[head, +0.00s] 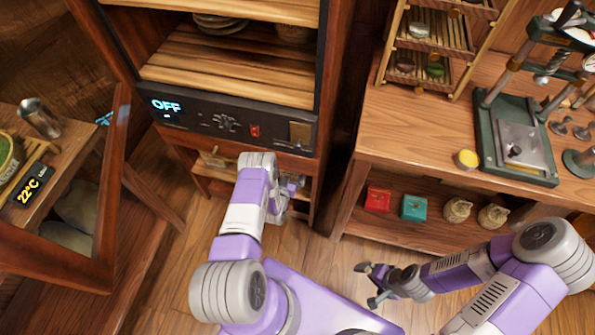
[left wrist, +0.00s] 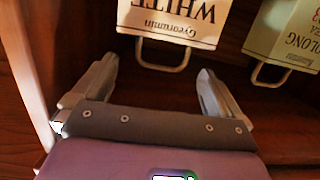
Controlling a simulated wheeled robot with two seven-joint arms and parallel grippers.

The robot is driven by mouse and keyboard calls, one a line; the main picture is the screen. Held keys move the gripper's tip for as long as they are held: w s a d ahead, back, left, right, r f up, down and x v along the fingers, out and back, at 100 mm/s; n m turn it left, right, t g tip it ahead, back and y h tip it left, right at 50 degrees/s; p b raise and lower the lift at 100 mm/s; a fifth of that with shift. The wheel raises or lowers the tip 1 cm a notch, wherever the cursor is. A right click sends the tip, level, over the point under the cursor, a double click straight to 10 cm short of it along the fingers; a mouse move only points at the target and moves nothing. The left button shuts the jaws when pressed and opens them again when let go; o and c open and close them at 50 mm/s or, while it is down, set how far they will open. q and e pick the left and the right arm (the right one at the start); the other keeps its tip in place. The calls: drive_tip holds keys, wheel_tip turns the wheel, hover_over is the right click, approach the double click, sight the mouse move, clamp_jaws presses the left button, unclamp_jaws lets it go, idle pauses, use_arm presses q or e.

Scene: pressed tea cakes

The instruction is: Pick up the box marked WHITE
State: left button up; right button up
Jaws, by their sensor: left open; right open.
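The box marked WHITE (left wrist: 172,16) is at the top middle of the left wrist view, its lettering upside down. It is pale, with a light loop handle (left wrist: 163,68) on the near side. My left gripper (left wrist: 156,78) is open and empty, its two fingers to either side of the handle, apart from it. In the head view my left arm reaches to the low shelf under the cabinet and hides most of what is there. I cannot make out the WHITE box in that view. My right gripper (head: 368,284) is open and empty above the floor.
A greenish box marked OLONG (left wrist: 288,32), its first letter cut off, stands right of the WHITE box. A wooden side wall (left wrist: 35,70) is close on the left. A red box (head: 378,200), a teal box (head: 414,208) and two small sacks stand on the right-hand low shelf.

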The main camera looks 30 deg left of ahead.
use_arm(q)
drive_tip(key=b+x, duration=0.3)
drive_tip(key=x, duration=0.4)
drive_tip(key=shift+a+f, duration=0.15)
drive_tip(key=shift+f, duration=0.05)
drive_tip(key=shift+w+a+b, duration=0.1)
drive_tip(key=shift+w+b, duration=0.25)
drive_tip(key=shift+r, duration=0.1)
drive_tip(key=c, duration=1.4)
drive_tip(key=shift+o, duration=0.2)
